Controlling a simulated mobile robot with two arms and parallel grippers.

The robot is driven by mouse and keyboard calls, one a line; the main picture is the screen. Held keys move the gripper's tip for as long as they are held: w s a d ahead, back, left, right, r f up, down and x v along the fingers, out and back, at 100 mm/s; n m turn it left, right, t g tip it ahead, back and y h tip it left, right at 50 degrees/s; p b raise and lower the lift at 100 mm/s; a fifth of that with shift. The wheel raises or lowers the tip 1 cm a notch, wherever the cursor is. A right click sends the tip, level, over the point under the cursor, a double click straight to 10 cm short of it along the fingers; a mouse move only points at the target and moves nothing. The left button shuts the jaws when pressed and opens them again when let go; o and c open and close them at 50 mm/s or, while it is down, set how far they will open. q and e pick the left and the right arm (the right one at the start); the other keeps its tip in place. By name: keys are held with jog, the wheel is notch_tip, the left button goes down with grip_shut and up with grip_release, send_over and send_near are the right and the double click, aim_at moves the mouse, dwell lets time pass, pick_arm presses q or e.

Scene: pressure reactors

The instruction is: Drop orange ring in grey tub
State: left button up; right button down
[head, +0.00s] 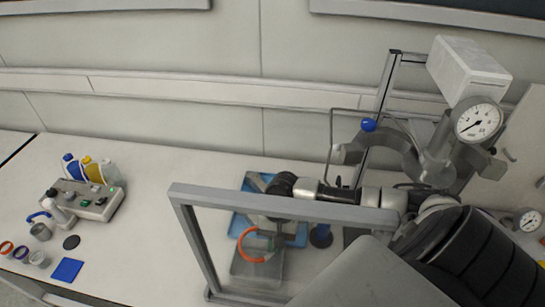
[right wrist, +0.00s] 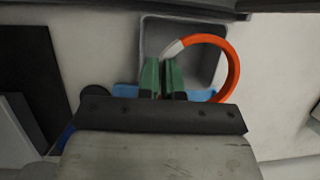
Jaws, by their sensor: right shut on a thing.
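The orange ring (head: 241,247) hangs from my right gripper (head: 268,240) in the head view. In the right wrist view the orange ring (right wrist: 234,68) has a pale section near the green fingertips of my right gripper (right wrist: 164,68), which is shut on it. The grey tub (head: 244,270) lies below the ring in the head view. In the right wrist view the grey tub (right wrist: 151,35) is behind the fingers, and part of the ring overlaps its right edge. The height of the ring above the tub is hard to tell. My left gripper is not in view.
A grey frame (head: 300,206) stands around the tub area. A blue tray (head: 237,227) lies behind the tub. A pressure gauge (head: 478,122) and reactor parts stand at the right. A control box (head: 92,203), bottles and small rings are at the left. The bench between is clear.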

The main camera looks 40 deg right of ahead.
notch_tip(320, 180, down, 4)
jog(key=shift+a+f+b, duration=0.1)
jog(key=shift+b, duration=0.7)
notch_tip(320, 180, down, 7)
jog(key=b, duration=0.6)
jog(key=shift+w+b, duration=0.1)
jog(key=shift+b, duration=0.2)
jog(key=c, duration=1.2)
grip_release()
